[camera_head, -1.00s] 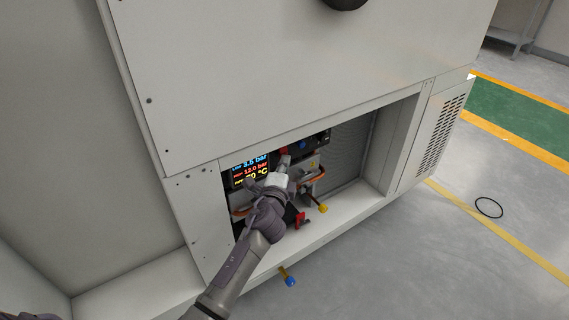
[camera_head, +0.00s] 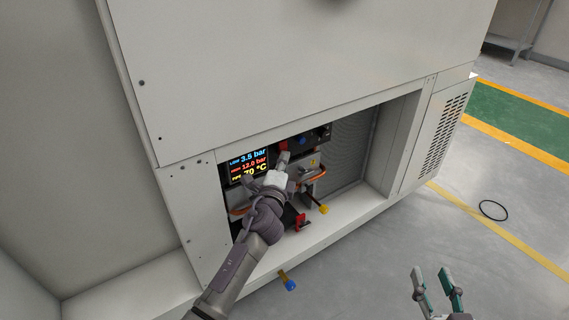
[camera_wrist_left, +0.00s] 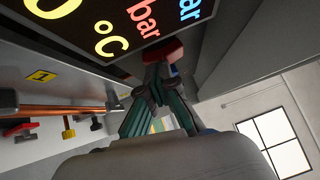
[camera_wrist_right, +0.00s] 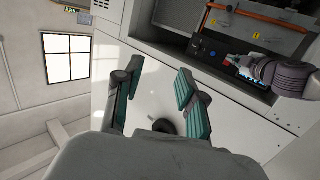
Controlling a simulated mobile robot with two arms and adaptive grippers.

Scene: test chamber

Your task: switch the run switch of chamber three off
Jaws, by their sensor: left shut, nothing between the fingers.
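In the head view a red part (camera_head: 283,146), which may be the run switch, sits right of the lit display (camera_head: 247,167) inside the open bay. My left gripper (camera_head: 284,159) is shut and empty, its tips right at the red part. In the left wrist view the closed fingers (camera_wrist_left: 158,75) point at the red block (camera_wrist_left: 163,50), beside the display (camera_wrist_left: 95,22). They look close to or touching it; I cannot tell which. No chamber number is readable. My right gripper (camera_head: 438,282) is open and empty, outside the cabinet; it also shows in the right wrist view (camera_wrist_right: 155,88).
A blue knob (camera_head: 302,145) sits just right of the red part. Below are copper pipes with a red handle (camera_head: 302,222) and a yellow handle (camera_head: 323,209). A blue-ended valve (camera_head: 289,284) sticks out at the front. A black ring (camera_head: 493,210) lies on the open floor.

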